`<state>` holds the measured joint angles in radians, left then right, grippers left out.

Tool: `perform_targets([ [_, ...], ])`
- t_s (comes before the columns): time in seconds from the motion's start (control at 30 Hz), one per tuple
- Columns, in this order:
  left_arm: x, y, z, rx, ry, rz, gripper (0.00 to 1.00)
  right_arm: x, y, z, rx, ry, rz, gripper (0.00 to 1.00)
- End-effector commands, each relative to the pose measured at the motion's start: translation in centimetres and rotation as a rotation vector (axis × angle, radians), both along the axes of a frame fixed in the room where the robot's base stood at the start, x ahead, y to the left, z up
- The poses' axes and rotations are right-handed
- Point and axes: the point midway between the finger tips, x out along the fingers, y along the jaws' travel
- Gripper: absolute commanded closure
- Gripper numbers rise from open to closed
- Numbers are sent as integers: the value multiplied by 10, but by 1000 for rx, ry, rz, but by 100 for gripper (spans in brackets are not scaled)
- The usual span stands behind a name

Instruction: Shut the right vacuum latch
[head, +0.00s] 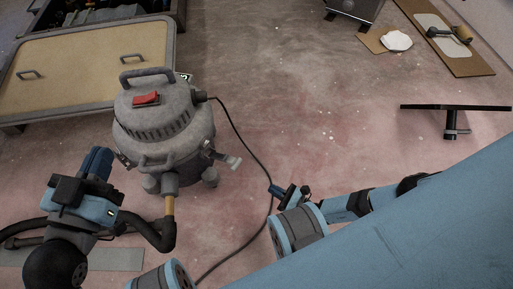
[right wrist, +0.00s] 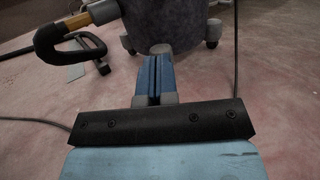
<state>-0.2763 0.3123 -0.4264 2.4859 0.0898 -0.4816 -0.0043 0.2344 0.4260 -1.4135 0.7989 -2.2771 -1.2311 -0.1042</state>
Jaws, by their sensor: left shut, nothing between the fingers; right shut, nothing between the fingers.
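The grey vacuum (head: 165,125) stands on the floor left of centre, with a red switch on its lid. Its right latch (head: 230,161) sticks out from the right side of the body, with a pale end tilted away from the drum. My right gripper (head: 274,189) is shut and empty, to the right of and nearer than the latch, apart from it. In the right wrist view its blue fingers (right wrist: 154,72) point at the lower drum (right wrist: 175,22); I cannot make out the latch there. My left gripper (head: 100,158) is shut and empty, left of the vacuum.
A black hose (head: 160,236) runs from the vacuum's front to the left. A dark cable (head: 243,140) curves over the floor between vacuum and right gripper. A tan-topped cabinet (head: 90,60) stands behind left. A black stand (head: 455,108) is at right. The middle floor is clear.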

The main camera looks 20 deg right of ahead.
Motion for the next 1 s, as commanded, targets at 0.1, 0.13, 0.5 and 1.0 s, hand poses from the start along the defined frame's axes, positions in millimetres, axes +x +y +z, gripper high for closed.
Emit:
perform_targets([
  [0.1,1,1,-1,6,-11,0,100,13,10,2,3,-2,0,100],
  [0.13,1,1,-1,9,-15,0,100,18,13,3,3,-3,0,100],
  [0.5,5,3,-3,43,-79,8,100,80,58,14,3,-2,-1,100],
  [1.0,5,5,3,59,-99,2,100,96,69,47,0,1,-2,100],
])
